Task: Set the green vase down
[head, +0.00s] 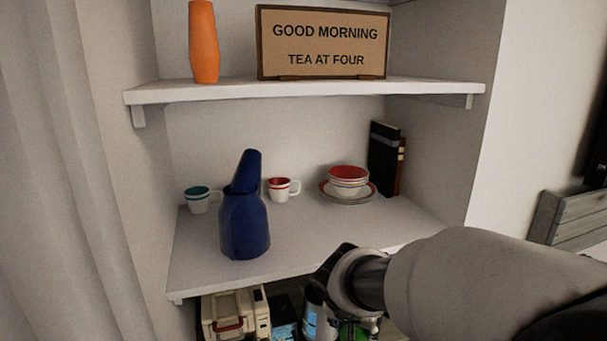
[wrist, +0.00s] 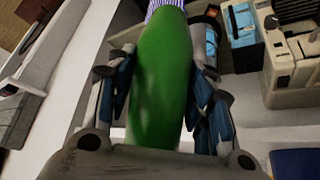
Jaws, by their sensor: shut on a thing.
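The green vase (wrist: 162,60) fills the middle of the wrist view, held lengthwise between the fingers of my gripper (wrist: 160,85). The gripper is shut on it. In the head view a small part of the green vase (head: 355,329) shows at the bottom edge. My gripper (head: 340,322) is there too, low in front of the shelves and partly behind my arm. The vase's base and what lies directly under it are hidden.
The middle shelf (head: 200,268) holds a dark blue jug (head: 245,225), a teal-rimmed cup (head: 198,203), a red-lined cup (head: 280,192), stacked bowls (head: 348,176) and books (head: 382,160); its front right is bare. An orange vase (head: 204,45) and sign (head: 322,45) stand above. A beige appliance (head: 232,312) sits below.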

